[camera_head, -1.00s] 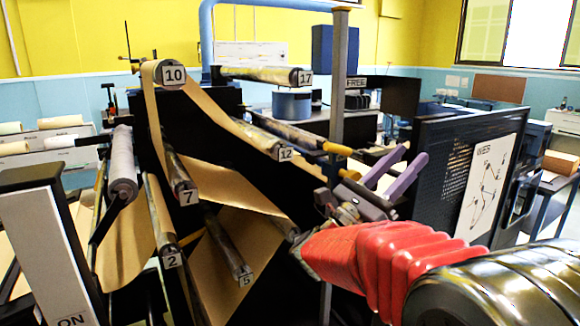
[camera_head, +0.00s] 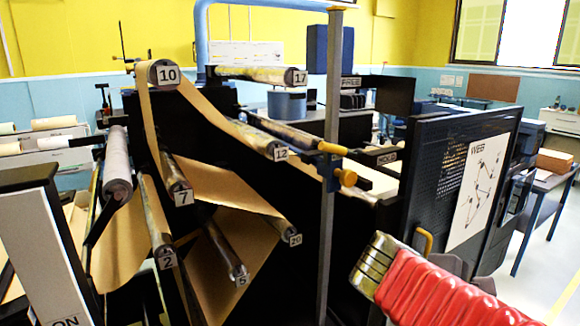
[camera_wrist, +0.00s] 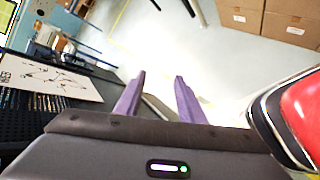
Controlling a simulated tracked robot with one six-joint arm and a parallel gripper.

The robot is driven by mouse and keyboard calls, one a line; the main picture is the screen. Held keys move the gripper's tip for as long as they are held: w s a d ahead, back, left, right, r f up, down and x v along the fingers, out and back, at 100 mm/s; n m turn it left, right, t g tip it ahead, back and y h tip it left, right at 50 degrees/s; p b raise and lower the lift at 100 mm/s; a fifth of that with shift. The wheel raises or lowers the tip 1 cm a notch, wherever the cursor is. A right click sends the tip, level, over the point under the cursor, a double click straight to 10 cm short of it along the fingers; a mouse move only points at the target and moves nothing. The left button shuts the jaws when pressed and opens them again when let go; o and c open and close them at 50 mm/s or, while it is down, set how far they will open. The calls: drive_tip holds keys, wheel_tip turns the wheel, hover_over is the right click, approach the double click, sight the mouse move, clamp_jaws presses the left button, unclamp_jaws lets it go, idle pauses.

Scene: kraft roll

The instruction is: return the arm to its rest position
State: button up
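My gripper (camera_wrist: 160,76) shows in the wrist view as two purple fingers standing apart, with nothing between them. Pale floor lies beyond the fingertips. In the head view my arm with its red sleeve (camera_head: 440,295) is at the lower right, in front of the black panel's lower part, and the purple fingers cannot be made out there. The arm is to the right of the grey upright post (camera_head: 330,130) and apart from the paper rollers in the picture.
Brown paper (camera_head: 225,185) runs over several numbered rollers, including roller 12 (camera_head: 250,134), on the left. The black panel (camera_head: 425,185) carries a web diagram (camera_head: 484,185), also seen in the wrist view (camera_wrist: 45,76). Cardboard boxes (camera_wrist: 272,20) stand beyond. Open floor (camera_head: 545,265) lies at right.

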drive_tip(key=s+a+f+m+t+y, duration=0.1)
drive_tip(key=s+a+f+m+y, duration=0.1)
drive_tip(key=a, duration=0.6)
drive_tip(key=s+a+f+m+t+y, duration=0.2)
drive_tip(key=s+a+f+m+y, duration=0.1)
drive_tip(key=a+m+y, duration=0.4)
drive_tip(key=shift+a+f+t+y, duration=0.3)
drive_tip(key=shift+a+f+y, duration=0.3)
drive_tip(key=shift+a+f, duration=0.1)
drive_tip(key=shift+s, duration=0.1)
drive_tip(key=shift+c, duration=0.6)
drive_tip(key=shift+s, duration=0.1)
